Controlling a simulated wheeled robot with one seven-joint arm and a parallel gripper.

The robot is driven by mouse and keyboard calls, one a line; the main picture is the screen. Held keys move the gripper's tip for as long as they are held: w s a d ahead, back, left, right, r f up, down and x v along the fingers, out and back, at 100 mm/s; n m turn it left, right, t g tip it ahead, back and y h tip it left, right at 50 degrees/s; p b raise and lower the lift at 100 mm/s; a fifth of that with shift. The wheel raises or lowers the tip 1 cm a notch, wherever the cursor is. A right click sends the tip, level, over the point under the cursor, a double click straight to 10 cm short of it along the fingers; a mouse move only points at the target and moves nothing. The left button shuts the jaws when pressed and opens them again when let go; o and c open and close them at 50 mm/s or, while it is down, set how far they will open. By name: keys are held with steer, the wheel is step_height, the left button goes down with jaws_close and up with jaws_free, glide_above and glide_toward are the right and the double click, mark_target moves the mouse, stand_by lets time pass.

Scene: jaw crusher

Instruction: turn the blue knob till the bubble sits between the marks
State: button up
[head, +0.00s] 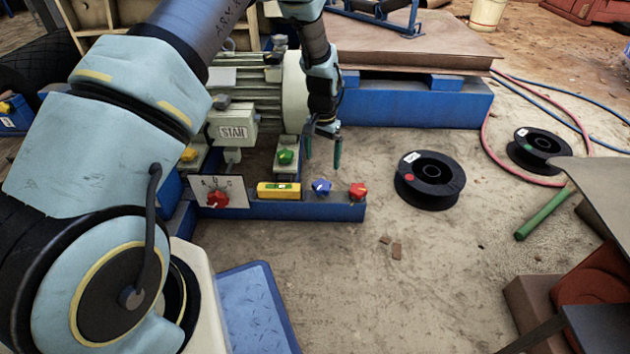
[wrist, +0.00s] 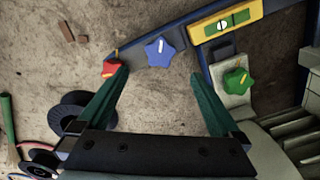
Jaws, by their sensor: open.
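The blue knob (head: 322,187) is star-shaped and sits on the blue rail (head: 335,211), between the yellow level and a red knob. It also shows in the wrist view (wrist: 160,50), with a pale pointer line on it. The yellow level (head: 279,190) has a green vial, clearer in the wrist view (wrist: 224,22); the bubble appears near the vial's middle, but I cannot tell exactly how it lies to the marks. My gripper (head: 323,152) is open and empty above the rail. In the wrist view its fingertips (wrist: 158,75) are apart, with the blue knob ahead between them, not touched.
A red knob (head: 357,191) is right of the blue one, and a green knob (head: 285,157) stands behind the level. Another red knob (head: 217,199) is on a white plate at left. A black spool (head: 430,180) lies on the floor. Floor in front of the rail is mostly clear.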

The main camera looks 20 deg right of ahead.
mark_target(322, 185)
step_height(322, 185, down, 11)
steer(key=b, duration=0.4)
steer(key=c, duration=1.3)
steer(key=shift+c, duration=0.2)
steer(key=shift+r+n, duration=0.15)
steer(key=shift+n, duration=0.15)
steer(key=n+p, duration=0.3)
steer(key=shift+n+p, duration=1.2)
steer(key=shift+n, duration=0.8)
